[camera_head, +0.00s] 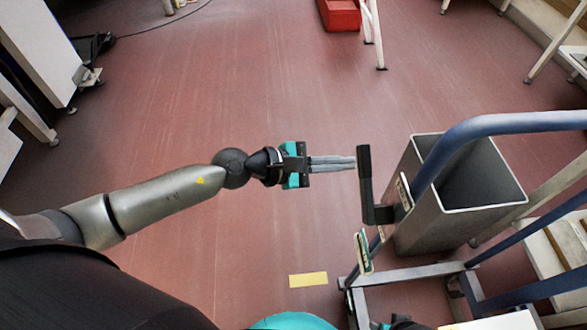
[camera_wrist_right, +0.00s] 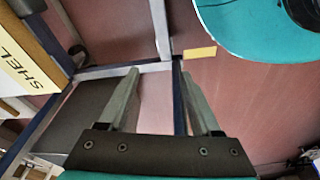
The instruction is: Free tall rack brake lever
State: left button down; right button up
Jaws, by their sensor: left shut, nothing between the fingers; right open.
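The brake lever (camera_head: 365,185) is a black L-shaped bar on the left side of the blue-framed rack (camera_head: 500,122), its long part upright in the head view. My left gripper (camera_head: 354,162) comes in from the left, shut and empty. Its fingertips point right and end right at the lever's left side; I cannot tell whether they touch. My right gripper (camera_wrist_right: 158,70) is open and empty in the right wrist view, over the rack's lower frame. The lever does not show clearly there.
A grey open bin (camera_head: 410,232) stands behind the lever, by the rack. A yellow floor mark (camera_head: 308,280) lies left of the rack's foot. A box lettered SHEL (camera_wrist_right: 28,65) is left in the wrist view. A red crate (camera_head: 340,14) is far off. Open floor lies left.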

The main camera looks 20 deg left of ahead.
pick_arm(q)
jog(key=b+v, duration=0.1)
jog(key=v, duration=0.9)
jog(key=shift+f+b, duration=0.25)
jog(key=shift+b, duration=0.05)
pick_arm(e)
jog(key=shift+t, duration=0.3)
jog(key=shift+w+a+r, duration=0.1)
jog(key=shift+w+r, duration=0.2)
jog(key=shift+r, duration=0.3)
jog(key=shift+w+a+r, duration=0.15)
jog(key=shift+w+r, duration=0.2)
jog(key=shift+r, duration=0.2)
jog(key=shift+w+a+r, duration=0.1)
jog(key=shift+w+r, duration=0.2)
jog(key=shift+r, duration=0.3)
